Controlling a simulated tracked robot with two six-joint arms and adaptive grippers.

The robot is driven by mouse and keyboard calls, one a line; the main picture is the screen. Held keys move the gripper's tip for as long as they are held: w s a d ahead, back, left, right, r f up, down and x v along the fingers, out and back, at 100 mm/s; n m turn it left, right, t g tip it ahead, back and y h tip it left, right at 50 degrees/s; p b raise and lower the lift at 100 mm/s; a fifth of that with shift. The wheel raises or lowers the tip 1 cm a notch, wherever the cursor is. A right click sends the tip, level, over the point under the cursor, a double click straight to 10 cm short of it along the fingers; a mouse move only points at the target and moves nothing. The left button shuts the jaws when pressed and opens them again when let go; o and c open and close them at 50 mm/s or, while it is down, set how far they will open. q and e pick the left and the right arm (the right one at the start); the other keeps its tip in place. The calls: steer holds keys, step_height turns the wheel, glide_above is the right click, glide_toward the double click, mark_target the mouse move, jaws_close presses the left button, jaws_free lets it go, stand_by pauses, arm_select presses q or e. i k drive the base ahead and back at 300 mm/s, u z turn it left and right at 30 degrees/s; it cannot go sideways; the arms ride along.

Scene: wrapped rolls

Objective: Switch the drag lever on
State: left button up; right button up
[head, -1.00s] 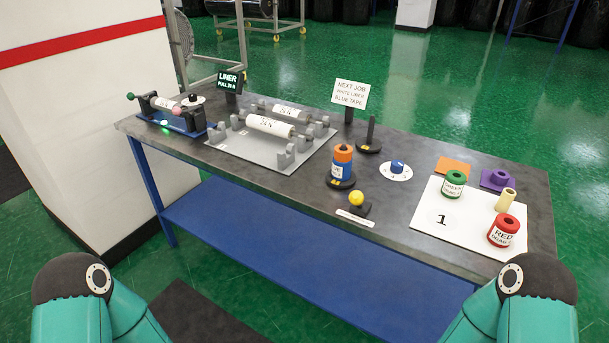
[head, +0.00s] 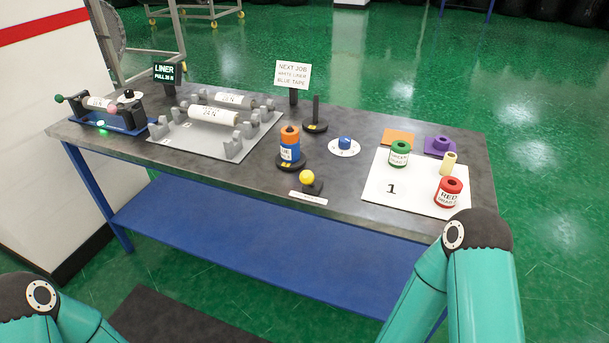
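A yellow ball knob (head: 307,177) on a small dark base stands near the table's front edge, with a white label strip (head: 308,198) in front of it; the print is too small to read. It looks like a lever knob, but I cannot tell whether it is the drag lever or how it is set. Behind it, an orange and blue roll (head: 290,147) stands on a dark round base. A blue knob (head: 345,143) sits on a white dial to the right. Only upper parts of my arms show, at the lower left and lower right; both grippers are out of view.
The dark table (head: 240,184) holds a blue winding stand (head: 115,122) with a lit green light, grey roll cradles (head: 232,147), signs, and an empty upright post (head: 316,112). A white board (head: 400,190) carries green and red rolls. A blue shelf lies below.

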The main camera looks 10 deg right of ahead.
mark_target(306, 177)
steer(key=z, duration=0.25)
steer(key=k, duration=1.25)
steer(key=u, duration=0.4)
steer(key=i, duration=1)
steer(key=z, duration=0.05)
